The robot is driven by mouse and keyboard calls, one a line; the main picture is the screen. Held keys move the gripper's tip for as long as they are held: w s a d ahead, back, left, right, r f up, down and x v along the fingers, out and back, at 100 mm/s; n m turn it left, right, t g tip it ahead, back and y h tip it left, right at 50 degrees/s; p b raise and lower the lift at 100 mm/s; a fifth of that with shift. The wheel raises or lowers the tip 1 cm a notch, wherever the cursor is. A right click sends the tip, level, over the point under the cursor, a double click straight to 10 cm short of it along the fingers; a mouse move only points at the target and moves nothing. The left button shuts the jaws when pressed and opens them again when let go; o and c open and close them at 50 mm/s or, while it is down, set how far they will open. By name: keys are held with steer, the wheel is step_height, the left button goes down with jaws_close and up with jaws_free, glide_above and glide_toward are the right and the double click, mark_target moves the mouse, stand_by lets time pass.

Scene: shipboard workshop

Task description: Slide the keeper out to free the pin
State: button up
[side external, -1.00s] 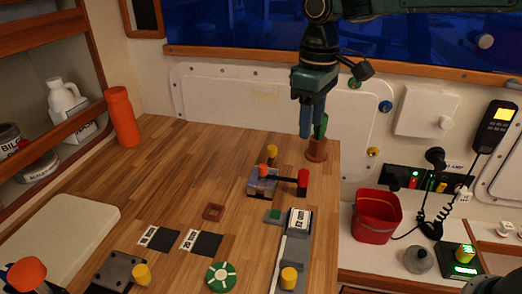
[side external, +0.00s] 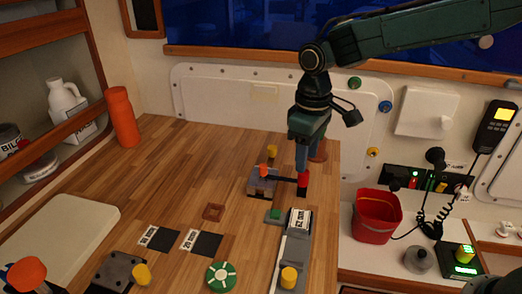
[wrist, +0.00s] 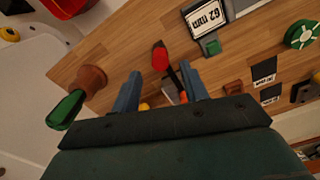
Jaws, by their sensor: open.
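The keeper is a dark bar with a red knob (side external: 302,179) at its right end. Its bar runs into a small grey block (side external: 260,187) on the wooden bench. An orange-topped pin (side external: 263,169) stands up from that block. My gripper (side external: 303,170) points down, right over the red knob; in the side view a finger partly covers it. In the wrist view my open fingers (wrist: 160,72) lie either side of the keeper's bar, with the red knob (wrist: 159,56) showing between and slightly beyond the tips. I cannot tell if they touch. The orange pin (wrist: 183,97) is partly hidden by my gripper.
A brown pot (side external: 318,153) stands behind my gripper; its green part shows in the wrist view. A yellow knob (side external: 272,151) is behind the block. A grey rail with a 62 mm label (side external: 300,219) lies in front. Open bench (side external: 190,180) lies left of the block.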

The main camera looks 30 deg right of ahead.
steer(key=shift+f, duration=2.85)
